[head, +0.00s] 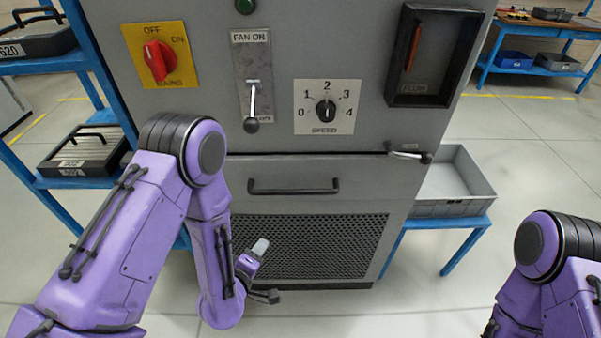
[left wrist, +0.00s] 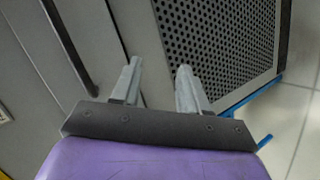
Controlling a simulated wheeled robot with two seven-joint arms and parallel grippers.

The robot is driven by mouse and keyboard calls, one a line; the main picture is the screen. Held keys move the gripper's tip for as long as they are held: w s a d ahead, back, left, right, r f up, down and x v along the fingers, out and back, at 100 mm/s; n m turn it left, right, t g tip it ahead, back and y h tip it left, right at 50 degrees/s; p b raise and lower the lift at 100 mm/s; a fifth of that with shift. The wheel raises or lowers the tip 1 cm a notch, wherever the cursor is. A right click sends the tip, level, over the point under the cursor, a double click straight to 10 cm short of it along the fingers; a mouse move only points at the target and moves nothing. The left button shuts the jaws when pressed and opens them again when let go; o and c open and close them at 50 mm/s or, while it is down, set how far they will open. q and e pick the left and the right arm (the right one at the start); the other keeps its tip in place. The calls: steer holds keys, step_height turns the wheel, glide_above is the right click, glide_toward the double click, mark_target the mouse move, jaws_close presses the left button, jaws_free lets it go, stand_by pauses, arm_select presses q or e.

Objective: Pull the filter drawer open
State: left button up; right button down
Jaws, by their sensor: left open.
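The filter drawer (head: 350,170) is a grey front panel in the machine, above a dark mesh grille (head: 320,245). It looks shut, flush with the panel around it. Its black bar handle (head: 293,190) runs level across the front; in the left wrist view the handle (left wrist: 66,45) is the dark bar at left. My left gripper (head: 265,272) is in front of the grille, below the handle and apart from it. In the left wrist view its two fingers (left wrist: 158,75) are spread with nothing between them. My right arm shows at the right edge; its gripper is out of view.
A small black-knobbed lever (head: 408,154) sits at the drawer's upper right. Above are a red switch (head: 158,62), a fan lever (head: 252,105) and a speed dial (head: 325,110). A grey bin (head: 455,208) stands on a blue stand at right. Blue shelving (head: 75,182) is at left.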

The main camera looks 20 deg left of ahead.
mark_target(290, 194)
arm_select(q)
steer(key=w+d+r+n+t+h+p, duration=0.1)
steer(key=w+d+r+n+t, duration=0.15)
steer(key=r, duration=0.25)
steer(key=w+d+r+n+t+h+p, duration=0.1)
steer(key=w+r, duration=0.3)
steer(key=r, duration=0.2)
steer(key=x, duration=0.3)
steer(key=p+x, duration=0.1)
steer(key=x, duration=0.2)
steer(key=p+x, duration=0.1)
steer(key=x, duration=0.2)
steer(key=shift+w+f, duration=0.25)
steer(key=shift+f, duration=0.2)
arm_select(e)
step_height(290, 194, up, 6)
steer(key=shift+r, duration=0.15)
arm_select(q)
steer(key=shift+c, duration=0.2)
arm_select(e)
steer(key=shift+w, duration=0.1)
arm_select(q)
jaws_close()
